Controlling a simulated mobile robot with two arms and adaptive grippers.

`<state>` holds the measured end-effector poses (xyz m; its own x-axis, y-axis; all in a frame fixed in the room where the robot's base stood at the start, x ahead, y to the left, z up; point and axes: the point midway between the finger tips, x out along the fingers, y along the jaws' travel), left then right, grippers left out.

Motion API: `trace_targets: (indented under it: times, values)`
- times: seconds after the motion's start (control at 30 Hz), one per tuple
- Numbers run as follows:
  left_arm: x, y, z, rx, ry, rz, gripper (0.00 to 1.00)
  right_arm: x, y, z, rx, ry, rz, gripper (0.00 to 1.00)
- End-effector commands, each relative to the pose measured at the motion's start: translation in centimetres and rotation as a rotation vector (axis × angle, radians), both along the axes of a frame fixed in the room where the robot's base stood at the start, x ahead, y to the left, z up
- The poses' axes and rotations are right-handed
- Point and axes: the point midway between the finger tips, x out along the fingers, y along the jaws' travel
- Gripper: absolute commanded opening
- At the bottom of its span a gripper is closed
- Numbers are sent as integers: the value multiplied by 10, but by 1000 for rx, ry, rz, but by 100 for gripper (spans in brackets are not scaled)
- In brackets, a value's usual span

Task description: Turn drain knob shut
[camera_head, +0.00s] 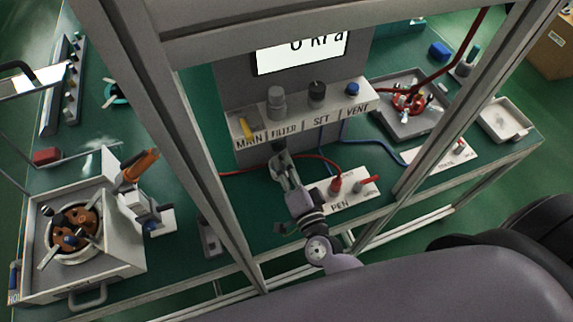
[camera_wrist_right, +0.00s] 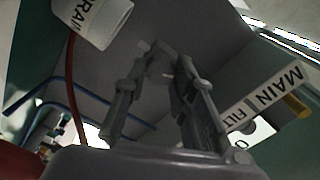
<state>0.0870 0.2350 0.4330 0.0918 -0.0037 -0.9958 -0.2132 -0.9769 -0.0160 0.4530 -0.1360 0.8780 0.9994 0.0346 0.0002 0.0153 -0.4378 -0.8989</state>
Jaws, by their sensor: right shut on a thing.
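The grey panel (camera_head: 268,131) carries a shelf labelled MAIN, FILTER, SET and VENT. My right gripper (camera_head: 280,160) reaches up to the underside of this shelf, below the FILTER label. In the right wrist view, my right gripper (camera_wrist_right: 163,62) has its two fingers closed around a small light-grey knob (camera_wrist_right: 160,75). A white piece with a partly cut-off DRAIN label (camera_wrist_right: 92,20) is at the upper left there. The knob's turn position cannot be read, since the fingers and shelf cover much of it. My left gripper is not in view.
A yellow handle (camera_head: 244,128) is at MAIN. A white plate (camera_head: 352,196) with red valve parts sits beside my right arm. Red and blue hoses cross the green bench. Frame posts (camera_head: 205,150) stand on both sides.

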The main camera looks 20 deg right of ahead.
Motion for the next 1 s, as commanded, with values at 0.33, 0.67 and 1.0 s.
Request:
trace_targets:
  times: [0.33,0.67,1.0]
  values:
    - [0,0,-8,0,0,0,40,0,0,-3,285,12,-1,0]
    - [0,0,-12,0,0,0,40,0,-1,-2,434,17,-1,0]
    - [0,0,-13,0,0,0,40,0,-1,-2,471,18,-1,0]
